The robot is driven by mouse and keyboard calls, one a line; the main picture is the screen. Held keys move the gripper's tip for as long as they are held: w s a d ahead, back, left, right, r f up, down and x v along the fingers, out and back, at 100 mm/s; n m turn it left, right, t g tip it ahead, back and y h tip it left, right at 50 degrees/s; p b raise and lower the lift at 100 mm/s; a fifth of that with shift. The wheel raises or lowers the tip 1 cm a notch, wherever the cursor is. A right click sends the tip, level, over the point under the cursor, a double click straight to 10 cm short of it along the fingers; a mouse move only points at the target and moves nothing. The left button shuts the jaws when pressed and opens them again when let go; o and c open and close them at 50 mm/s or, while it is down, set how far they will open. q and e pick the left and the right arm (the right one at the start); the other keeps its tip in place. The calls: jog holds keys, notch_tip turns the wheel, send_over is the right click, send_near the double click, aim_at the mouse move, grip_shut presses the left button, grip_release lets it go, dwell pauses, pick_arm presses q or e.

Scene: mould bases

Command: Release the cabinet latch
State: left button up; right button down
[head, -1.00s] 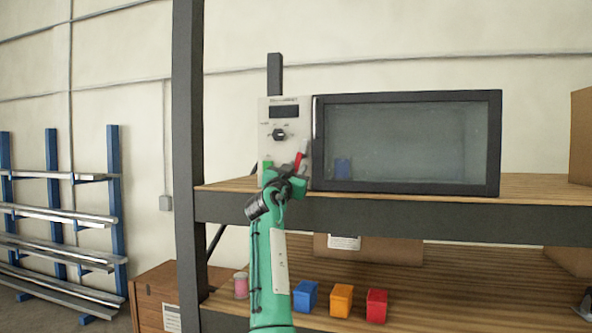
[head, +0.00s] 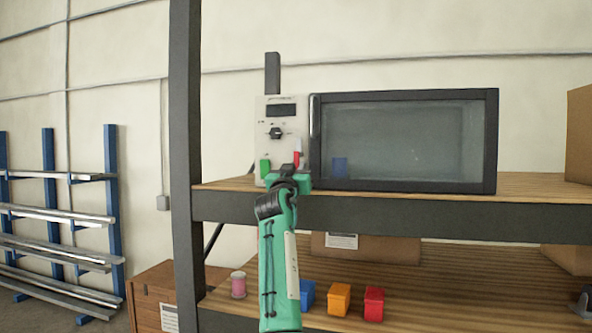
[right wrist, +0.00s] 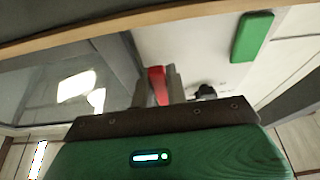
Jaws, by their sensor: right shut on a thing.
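The cabinet (head: 403,97) with a dark frame and glass door stands on the shelf in the head view. Its pale control panel (head: 288,112) on the left carries a dark display, a black knob (head: 276,133), a green block-like button (head: 265,167) and a red latch piece (head: 297,159). My right gripper (head: 293,172) is at the lower part of the panel. In the right wrist view its two fingers (right wrist: 157,90) are shut on the red latch piece (right wrist: 157,74), with the green button (right wrist: 252,37) off to the upper right. My left gripper is not in view.
A dark upright post (head: 185,160) stands left of the panel. The lower shelf holds blue, orange (head: 339,299) and red (head: 374,304) blocks and a pink spool (head: 239,285). A cardboard box (head: 580,135) stands right of the cabinet. A wooden chest (head: 150,290) is at lower left.

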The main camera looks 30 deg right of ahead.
jog(key=c, duration=1.4)
grip_release()
jog(key=shift+a+m, duration=0.1)
jog(key=shift+m, duration=0.3)
